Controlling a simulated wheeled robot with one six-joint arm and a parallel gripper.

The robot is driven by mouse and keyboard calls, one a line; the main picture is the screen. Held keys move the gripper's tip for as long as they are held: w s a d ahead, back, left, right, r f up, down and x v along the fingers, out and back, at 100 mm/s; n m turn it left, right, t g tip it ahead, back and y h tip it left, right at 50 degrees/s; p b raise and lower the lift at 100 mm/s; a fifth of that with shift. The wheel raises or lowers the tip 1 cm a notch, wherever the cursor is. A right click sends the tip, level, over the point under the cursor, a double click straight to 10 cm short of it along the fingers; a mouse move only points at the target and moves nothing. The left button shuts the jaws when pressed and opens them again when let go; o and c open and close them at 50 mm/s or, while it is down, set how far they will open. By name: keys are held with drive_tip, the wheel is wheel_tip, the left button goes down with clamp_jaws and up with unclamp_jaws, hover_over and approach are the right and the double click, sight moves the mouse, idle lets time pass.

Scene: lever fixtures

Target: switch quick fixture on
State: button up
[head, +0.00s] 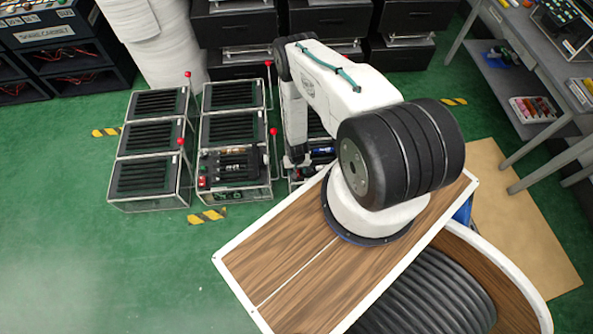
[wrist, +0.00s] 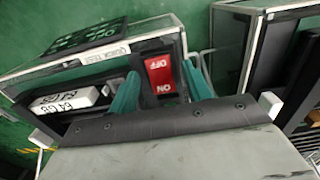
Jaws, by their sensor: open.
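The quick fixture, a dark frame with clear edges and a label reading "QUICK TEST" (wrist: 105,57), fills the upper left of the wrist view. Its red rocker switch (wrist: 160,74) carries OFF and ON in white, upside down, with ON on the side nearer my gripper. I cannot tell which side is pressed. My gripper (wrist: 159,88) is open, with one teal finger on each side of the switch and nothing held. Contact with the switch cannot be told. In the head view my arm hides most of the fixture beneath it.
A white block marked "64 GB" (wrist: 66,101) sits in the fixture, left of the switch. Another clear-edged fixture (wrist: 275,60) stands at the right. In the head view, fixtures with red-knobbed levers (head: 235,130) stand left of my arm. Green floor (head: 120,260) is clear in front.

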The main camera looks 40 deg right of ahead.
drive_tip(key=c, duration=1)
drive_tip(key=shift+o, duration=0.2)
drive_tip(key=shift+w+d, duration=0.1)
drive_tip(key=shift+w+d+g+y, duration=0.15)
drive_tip(key=shift+w+g+y, duration=0.1)
drive_tip(key=shift+g+y, duration=0.7)
drive_tip(key=shift+c, duration=0.2)
drive_tip(key=shift+w+d+f+g+y, duration=0.15)
drive_tip(key=shift+g+y, duration=0.4)
drive_tip(key=shift+g, duration=0.7)
drive_tip(key=shift+o, duration=0.2)
drive_tip(key=shift+w, duration=0.1)
drive_tip(key=shift+c, duration=0.2)
drive_tip(key=o, duration=1)
